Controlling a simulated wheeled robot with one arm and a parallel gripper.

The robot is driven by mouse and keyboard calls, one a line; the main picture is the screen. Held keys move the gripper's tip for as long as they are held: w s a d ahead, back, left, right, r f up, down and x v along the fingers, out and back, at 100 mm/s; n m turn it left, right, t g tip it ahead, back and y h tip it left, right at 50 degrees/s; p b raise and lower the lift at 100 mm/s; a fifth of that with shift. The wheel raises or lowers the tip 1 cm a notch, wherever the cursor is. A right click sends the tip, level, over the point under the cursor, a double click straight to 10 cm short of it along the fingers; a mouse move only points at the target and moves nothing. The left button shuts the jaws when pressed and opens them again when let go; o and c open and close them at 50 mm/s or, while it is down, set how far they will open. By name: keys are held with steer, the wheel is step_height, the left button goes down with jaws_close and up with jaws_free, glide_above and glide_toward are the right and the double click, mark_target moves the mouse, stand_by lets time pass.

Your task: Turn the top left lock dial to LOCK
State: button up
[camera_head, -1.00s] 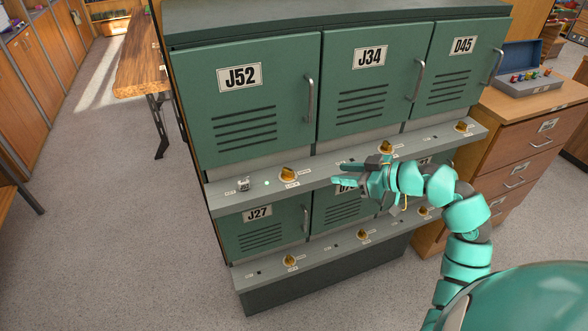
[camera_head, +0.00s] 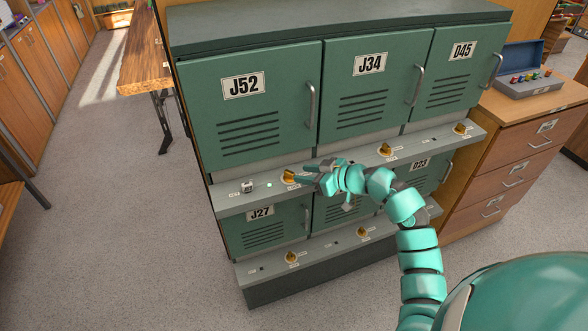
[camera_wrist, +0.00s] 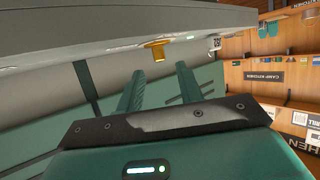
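The top left lock dial (camera_head: 288,177) is a gold knob on the grey ledge under locker door J52 (camera_head: 245,100). My gripper (camera_head: 303,174) is at the ledge, close to the dial's right side in the head view. In the wrist view the gold dial (camera_wrist: 157,51) shows just ahead of the gap between the two fingertips of my gripper (camera_wrist: 160,70). The fingers are apart with nothing between them. Contact with the dial cannot be told. The dial's label is too small to read now.
A small printed cube (camera_head: 248,187) and a green light (camera_head: 269,185) are left of the dial on the ledge. Other gold dials (camera_head: 385,150) sit along the ledges. Door J27 (camera_head: 262,225) is below. A wooden drawer unit (camera_head: 520,150) stands right; the floor at left is clear.

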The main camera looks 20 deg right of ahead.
mark_target(292, 173)
steer(key=shift+p+x, duration=0.75)
steer(key=shift+x, duration=1.7)
jaws_close()
